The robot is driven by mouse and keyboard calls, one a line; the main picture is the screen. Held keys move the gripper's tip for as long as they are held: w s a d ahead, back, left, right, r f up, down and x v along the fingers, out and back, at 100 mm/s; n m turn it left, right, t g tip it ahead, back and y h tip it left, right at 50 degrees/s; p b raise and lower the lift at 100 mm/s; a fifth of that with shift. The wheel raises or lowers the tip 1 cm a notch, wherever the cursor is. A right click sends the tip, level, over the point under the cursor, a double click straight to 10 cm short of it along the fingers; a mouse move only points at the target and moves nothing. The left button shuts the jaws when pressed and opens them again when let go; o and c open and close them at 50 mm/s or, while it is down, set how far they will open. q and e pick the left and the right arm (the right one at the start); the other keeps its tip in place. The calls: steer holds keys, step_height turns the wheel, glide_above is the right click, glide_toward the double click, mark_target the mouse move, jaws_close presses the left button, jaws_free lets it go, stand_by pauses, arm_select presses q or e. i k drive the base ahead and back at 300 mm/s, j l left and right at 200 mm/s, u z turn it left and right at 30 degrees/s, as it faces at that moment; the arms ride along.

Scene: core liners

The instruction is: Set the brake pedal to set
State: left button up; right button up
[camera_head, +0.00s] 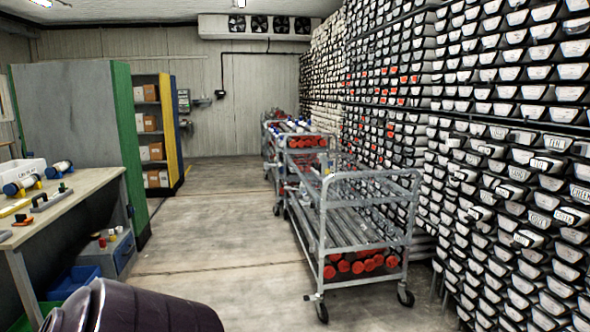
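A grey metal cart (325,215) stands right of centre, on castors, with long tubes with red ends (358,265) on its lower shelf. Its near left castor (322,312) and near right castor (405,297) show on the floor. I cannot make out a brake pedal clearly, nor its position. Neither of my grippers is in view.
More loaded carts (300,140) stand behind. Racks of labelled core trays (530,170) line the right side. A workbench (85,185) with tools is at left, with a dark rounded object (150,308) at the lower left. The concrete floor (205,240) between is clear.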

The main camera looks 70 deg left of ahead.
mark_target(307, 297)
steer(key=j+u, duration=0.2)
steer(key=u, duration=0.15)
steer(key=i+j+u, duration=0.1)
steer(key=u, duration=0.25)
steer(key=i+j+u, duration=0.1)
steer(key=j+u, duration=0.2)
steer(key=i+j+u, duration=0.25)
steer(key=j, duration=0.15)
steer(key=i+j+u, duration=0.4)
steer(key=i+j, duration=1)
steer(key=i, duration=0.05)
